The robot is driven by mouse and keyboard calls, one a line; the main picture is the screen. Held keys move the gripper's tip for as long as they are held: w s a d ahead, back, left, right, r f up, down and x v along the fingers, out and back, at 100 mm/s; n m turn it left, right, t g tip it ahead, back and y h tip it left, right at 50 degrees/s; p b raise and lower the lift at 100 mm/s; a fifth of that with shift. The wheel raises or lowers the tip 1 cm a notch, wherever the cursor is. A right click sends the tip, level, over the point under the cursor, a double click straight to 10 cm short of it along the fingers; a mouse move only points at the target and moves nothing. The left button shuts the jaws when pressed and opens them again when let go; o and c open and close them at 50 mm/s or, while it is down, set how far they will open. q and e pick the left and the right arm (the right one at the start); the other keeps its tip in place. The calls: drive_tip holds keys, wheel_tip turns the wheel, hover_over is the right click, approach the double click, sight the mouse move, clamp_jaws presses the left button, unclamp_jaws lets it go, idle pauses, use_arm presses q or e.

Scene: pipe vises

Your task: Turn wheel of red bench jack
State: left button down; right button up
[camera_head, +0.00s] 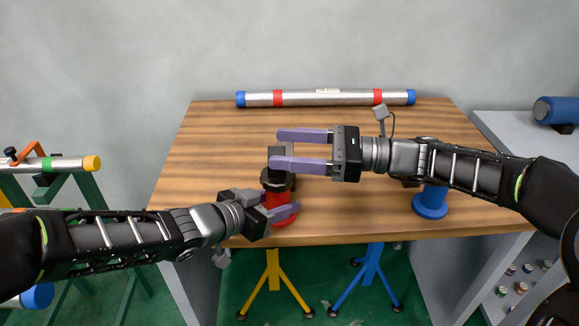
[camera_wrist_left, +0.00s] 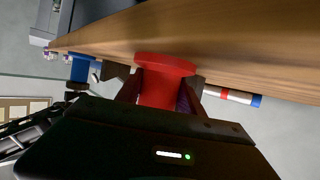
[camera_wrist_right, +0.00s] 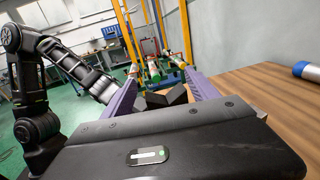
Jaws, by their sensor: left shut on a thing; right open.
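The red bench jack (camera_head: 277,207) stands on the wooden table near its front edge, with a dark collar and a grey block-shaped top (camera_head: 283,157). My left gripper (camera_head: 290,208) is shut on the jack's red body, low down. The left wrist view shows the red body (camera_wrist_left: 158,88) between its fingers, with the round red base (camera_wrist_left: 165,64) against the table. My right gripper (camera_head: 305,150) is open, its purple fingers pointing left, level with the jack's top. In the right wrist view the dark top (camera_wrist_right: 165,97) shows between the fingers. The jack's wheel cannot be clearly made out.
A blue bench jack (camera_head: 430,204) stands at the right of the table, partly behind my right arm. A silver pipe with red bands and blue ends (camera_head: 325,98) lies along the table's back. The table's middle (camera_head: 345,215) is bare. Yellow (camera_head: 272,275) and blue (camera_head: 371,270) stands are below the front edge.

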drive_tip(key=shift+r, duration=1.7)
drive_tip(key=shift+d, duration=0.25)
drive_tip(key=d+f+m+t, duration=0.3)
drive_tip(key=d+f, duration=0.1)
drive_tip(key=d, duration=0.2)
drive_tip(key=t+h, duration=0.2)
approach(292, 180)
drive_tip(key=shift+f, duration=0.3)
drive_tip(key=shift+m, duration=0.3)
drive_tip(key=x, duration=1.2)
drive_tip(key=shift+r, duration=0.2)
drive_tip(key=shift+c, duration=0.2)
